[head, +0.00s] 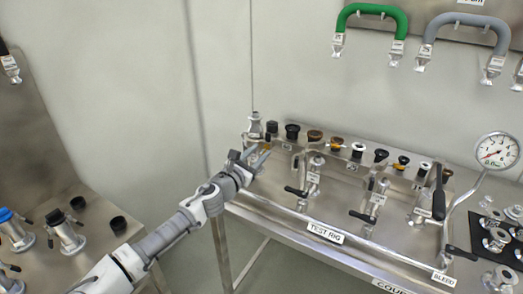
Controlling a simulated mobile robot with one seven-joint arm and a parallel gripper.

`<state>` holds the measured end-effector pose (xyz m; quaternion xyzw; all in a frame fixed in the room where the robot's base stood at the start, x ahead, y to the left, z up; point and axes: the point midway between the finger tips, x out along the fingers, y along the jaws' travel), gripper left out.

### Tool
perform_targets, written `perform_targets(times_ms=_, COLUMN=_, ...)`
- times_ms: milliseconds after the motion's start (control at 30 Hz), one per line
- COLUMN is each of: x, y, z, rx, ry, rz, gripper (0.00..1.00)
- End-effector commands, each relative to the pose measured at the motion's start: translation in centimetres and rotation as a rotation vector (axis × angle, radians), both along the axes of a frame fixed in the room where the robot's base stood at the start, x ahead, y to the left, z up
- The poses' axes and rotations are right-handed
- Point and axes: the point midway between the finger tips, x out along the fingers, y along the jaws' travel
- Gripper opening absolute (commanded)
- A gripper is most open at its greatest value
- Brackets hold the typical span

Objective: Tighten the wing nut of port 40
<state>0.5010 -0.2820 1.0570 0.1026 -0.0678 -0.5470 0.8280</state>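My gripper (257,156) is at the left end of the test rig bench, in front of a metal port fitting (255,124) at the back left corner. Its two fingers look spread apart, with nothing seen between them. I cannot tell whether it touches anything. No number 40 is readable, so I cannot tell which fitting is port 40. No wing nut can be clearly made out; the gripper and wrist hide part of the bench's left end.
The steel bench, labelled TEST RIG (325,232), carries several black-handled valves (371,205) and a row of caps (314,136). A pressure gauge (496,151) stands at right. Green (371,12) and grey (468,22) hoses hang above. Another steel bench (100,212) is at left.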

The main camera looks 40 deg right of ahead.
Motion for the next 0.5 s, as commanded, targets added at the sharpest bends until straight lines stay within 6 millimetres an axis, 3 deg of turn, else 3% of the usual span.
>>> perform_targets(times_ms=200, x=0.7, y=-1.5, z=0.0, rx=0.0, ry=-0.001, rz=0.001, gripper=0.39)
perform_targets(times_ms=500, x=0.8, y=-1.7, z=0.0, rx=0.0, ry=-0.001, rz=0.001, gripper=0.39)
